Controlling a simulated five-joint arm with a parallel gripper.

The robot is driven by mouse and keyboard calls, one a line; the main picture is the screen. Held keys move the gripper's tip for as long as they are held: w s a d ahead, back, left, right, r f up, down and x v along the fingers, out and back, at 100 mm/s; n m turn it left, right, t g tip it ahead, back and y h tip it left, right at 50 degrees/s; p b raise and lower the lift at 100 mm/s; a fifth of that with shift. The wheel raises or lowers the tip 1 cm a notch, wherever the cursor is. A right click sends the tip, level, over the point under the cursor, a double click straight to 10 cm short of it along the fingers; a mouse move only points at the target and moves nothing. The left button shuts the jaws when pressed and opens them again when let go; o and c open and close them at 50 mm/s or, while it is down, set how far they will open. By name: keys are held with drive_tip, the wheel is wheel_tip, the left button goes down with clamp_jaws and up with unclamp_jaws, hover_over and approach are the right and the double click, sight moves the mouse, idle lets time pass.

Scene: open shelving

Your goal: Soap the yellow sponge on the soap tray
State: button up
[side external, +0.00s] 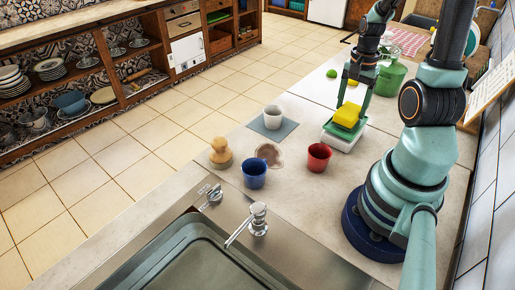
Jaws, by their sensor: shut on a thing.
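The yellow sponge (348,115) is at the right of the middle in the side external view. It sits on or just above a white tray with a green upper part, which looks like the soap tray (338,142). My gripper (352,101) comes down from above and is shut on the sponge. The fingers partly cover the sponge's upper side. I cannot tell whether the sponge's underside touches the tray.
A red cup (318,158), a blue cup (254,174) and a white cup (272,117) on a grey mat (287,127) stand left of the tray. A green jug (390,79) stands behind. The sink (190,262) is in front.

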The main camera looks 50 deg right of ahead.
sight(351, 109)
drive_tip(key=shift+f, duration=0.9)
idle(0.8)
idle(0.5)
drive_tip(key=shift+r, duration=3.55)
drive_tip(key=w+a+r+n, duration=0.2)
drive_tip(key=w+a+n, duration=0.4)
drive_tip(key=a+n, duration=0.3)
drive_tip(key=w+a+r+n, duration=0.3)
drive_tip(key=w+a+n, duration=0.4)
drive_tip(key=a, duration=0.7)
drive_tip(key=shift+w+n, duration=0.15)
drive_tip(key=shift+n, duration=0.85)
